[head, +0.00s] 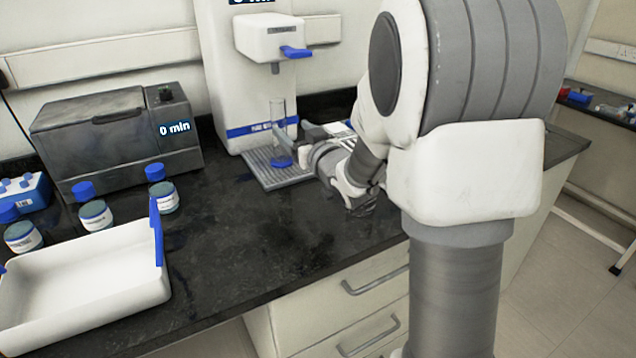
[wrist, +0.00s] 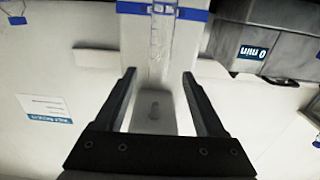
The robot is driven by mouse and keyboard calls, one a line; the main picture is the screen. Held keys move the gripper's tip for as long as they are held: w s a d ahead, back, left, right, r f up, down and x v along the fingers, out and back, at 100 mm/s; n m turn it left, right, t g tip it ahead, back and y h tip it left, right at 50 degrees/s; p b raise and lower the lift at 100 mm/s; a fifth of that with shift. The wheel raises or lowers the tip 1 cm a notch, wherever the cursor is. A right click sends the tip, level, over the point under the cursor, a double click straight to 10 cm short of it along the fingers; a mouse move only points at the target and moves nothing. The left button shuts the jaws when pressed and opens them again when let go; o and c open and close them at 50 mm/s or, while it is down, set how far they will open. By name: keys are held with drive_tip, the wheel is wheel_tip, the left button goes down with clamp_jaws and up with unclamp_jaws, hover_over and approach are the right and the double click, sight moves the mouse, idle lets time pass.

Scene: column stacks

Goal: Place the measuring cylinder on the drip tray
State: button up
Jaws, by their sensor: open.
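The measuring cylinder (head: 278,118) is clear with a blue base. In the head view it stands upright on the grey slatted drip tray (head: 272,180), under the dispenser spout. My gripper (head: 303,138) is just right of the cylinder, low over the tray, partly hidden by my arm. In the wrist view my gripper (wrist: 159,74) is open, its two dark fingers apart. The clear cylinder (wrist: 161,45) shows faintly ahead of the fingertips, in line with the gap. I see no finger touching it.
The white dispenser (head: 222,75) with a blue lever stands behind the tray. A grey box (head: 115,135) reading 0 min, several blue-lidded jars (head: 96,215) and a white bin (head: 85,285) are on the left. The dark counter (head: 240,235) in front of the tray is clear.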

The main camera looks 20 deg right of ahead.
drive_tip(key=s+a+f+m+g+h, duration=0.1)
drive_tip(key=s+g, duration=0.5)
drive_tip(key=s, duration=1.1)
drive_tip(key=s+a+f+m+g+h, duration=0.1)
drive_tip(key=s+g, duration=0.5)
drive_tip(key=s, duration=1.2)
drive_tip(key=shift+a+f+h, duration=0.15)
drive_tip(key=shift+f+h, duration=0.15)
drive_tip(key=shift+h, duration=0.4)
drive_tip(key=shift+s, duration=0.1)
wheel_tip(320, 180, up, 15)
drive_tip(key=p, duration=1.4)
drive_tip(key=shift+p, duration=0.4)
